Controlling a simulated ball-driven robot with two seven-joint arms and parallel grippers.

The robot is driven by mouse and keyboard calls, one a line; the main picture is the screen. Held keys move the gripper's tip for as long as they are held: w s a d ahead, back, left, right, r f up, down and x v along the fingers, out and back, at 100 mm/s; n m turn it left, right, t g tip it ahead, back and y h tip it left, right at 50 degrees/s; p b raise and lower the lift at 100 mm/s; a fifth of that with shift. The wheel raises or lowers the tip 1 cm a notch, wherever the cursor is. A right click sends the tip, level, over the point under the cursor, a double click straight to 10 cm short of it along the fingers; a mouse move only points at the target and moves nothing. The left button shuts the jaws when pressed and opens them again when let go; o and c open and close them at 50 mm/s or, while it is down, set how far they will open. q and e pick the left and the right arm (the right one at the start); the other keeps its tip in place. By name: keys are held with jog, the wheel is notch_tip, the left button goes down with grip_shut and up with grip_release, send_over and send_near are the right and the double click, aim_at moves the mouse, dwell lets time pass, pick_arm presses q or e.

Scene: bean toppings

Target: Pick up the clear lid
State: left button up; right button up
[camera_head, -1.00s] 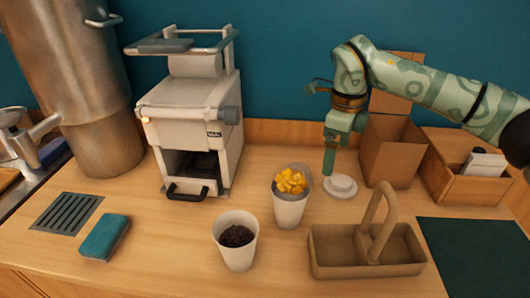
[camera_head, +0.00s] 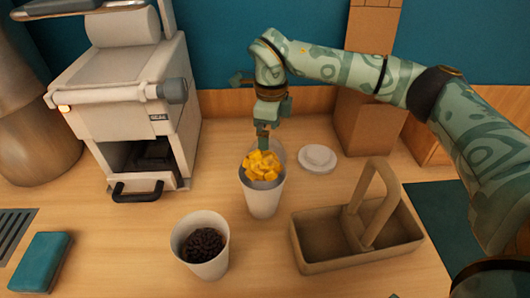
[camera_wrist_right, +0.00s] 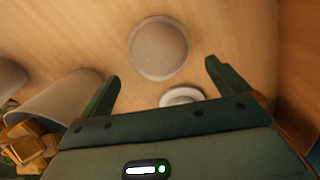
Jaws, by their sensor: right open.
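The clear lid (camera_wrist_right: 160,48) is a round, see-through disc on the wooden counter in the right wrist view, beyond my fingertips and roughly centred between them. In the head view the clear lid (camera_head: 279,152) shows only partly, behind the cup of yellow cubes (camera_head: 262,194). My right gripper (camera_head: 264,142) points down just behind that cup. In the wrist view the right gripper (camera_wrist_right: 162,72) is open, with nothing between its fingers. My left gripper is not in view.
A white round lid (camera_head: 318,157) lies to the right of the gripper. A cup of dark beans (camera_head: 204,255) stands in front. A brown handled caddy (camera_head: 315,256) is front right, a white machine (camera_head: 130,115) left. A cardboard box (camera_head: 368,125) stands behind.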

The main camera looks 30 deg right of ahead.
jog(key=f+b, duration=0.1)
jog(key=f, duration=0.1)
jog(key=f+b, duration=0.1)
jog(key=f, duration=0.2)
jog(key=shift+w+a+f+b, duration=0.2)
jog(key=shift+w+f+b, duration=0.1)
jog(key=shift+b, duration=0.1)
jog(key=shift+s+r, duration=0.1)
jog(key=shift+r, duration=0.1)
jog(key=shift+c, duration=0.7)
jog(key=c, duration=0.6)
